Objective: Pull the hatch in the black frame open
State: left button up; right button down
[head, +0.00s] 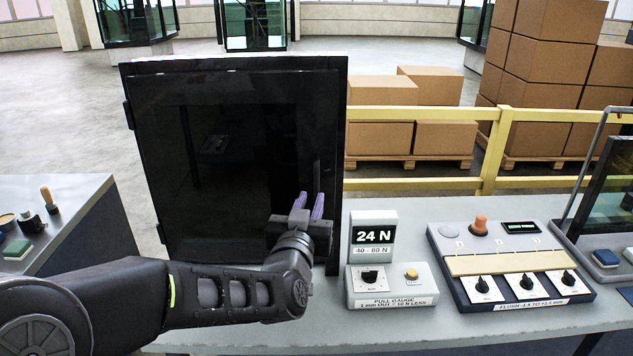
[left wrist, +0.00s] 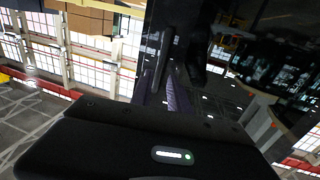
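The hatch (head: 225,150) is a dark, glossy panel in a black frame (head: 338,110) that stands upright at the left end of the bench. No gap shows between hatch and frame. A thin dark upright handle (head: 316,170) is near the hatch's right edge. My left gripper (head: 310,204) is in front of the hatch's lower right, its two purple fingers pointing up and apart, just below the visible part of the handle. In the left wrist view a purple finger (left wrist: 178,95) is close to the dark panel; whether it touches the handle is unclear. My right gripper is out of view.
A pull gauge (head: 392,287) reading 24 N stands right of the frame. Beyond it are a control panel with knobs (head: 510,278) and a dark glass screen (head: 610,190). A side table (head: 75,215) with small items is at left. Yellow rails (head: 420,185) and cartons stand behind.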

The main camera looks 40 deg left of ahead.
aim_at(316, 187)
pick_arm(q)
jog(key=shift+w+a+r+p, duration=0.2)
jog(key=shift+w+p, duration=0.15)
jog(key=shift+p, duration=0.15)
jog(key=shift+w+a+r+p, duration=0.1)
jog(key=shift+w+a+p, duration=0.05)
jog(key=shift+w+p, duration=0.3)
jog(key=shift+f+p+x, duration=0.15)
jog(key=shift+p+x, duration=0.2)
jog(key=shift+x, duration=1)
jog(key=shift+f+p+x, duration=0.2)
jog(key=shift+p+x, duration=0.15)
jog(key=shift+x, duration=1)
jog(key=shift+c, duration=0.2)
grip_shut()
